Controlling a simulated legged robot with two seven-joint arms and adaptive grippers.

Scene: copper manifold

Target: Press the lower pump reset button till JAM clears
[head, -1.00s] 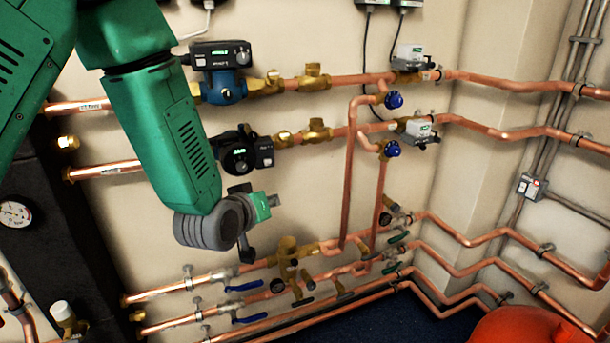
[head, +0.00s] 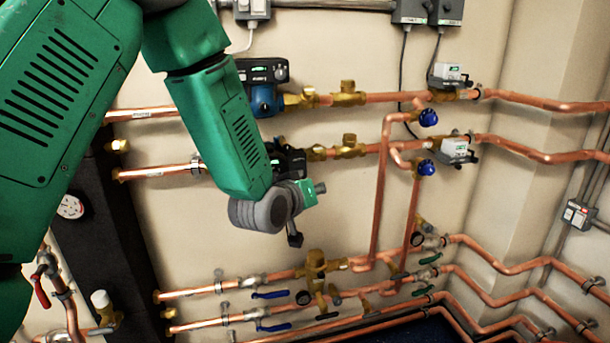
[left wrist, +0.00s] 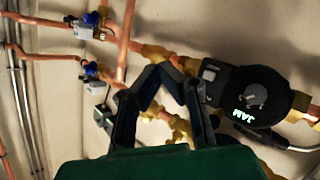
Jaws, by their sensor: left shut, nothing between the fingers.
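The lower pump (head: 291,162) is black and sits on the second copper pipe; my left arm hides its left part in the head view. In the left wrist view, the pump (left wrist: 262,96) is at the right, upside down, with a round knob and green lit letters reading JAM. I cannot single out the reset button clearly. My left gripper (head: 295,239) points downward in front of the wall, just below the pump. In the left wrist view, its dark fingers (left wrist: 166,76) are shut with nothing between them, beside the pump and apart from it in the picture. My right gripper is out of view.
The upper pump (head: 263,98), blue and black, sits on the pipe above. Brass valves, blue-capped valves (head: 428,117) and white actuators (head: 455,150) stand to the right. Lower pipes with blue lever handles (head: 271,295) run below the gripper. A pressure gauge (head: 70,206) is at left.

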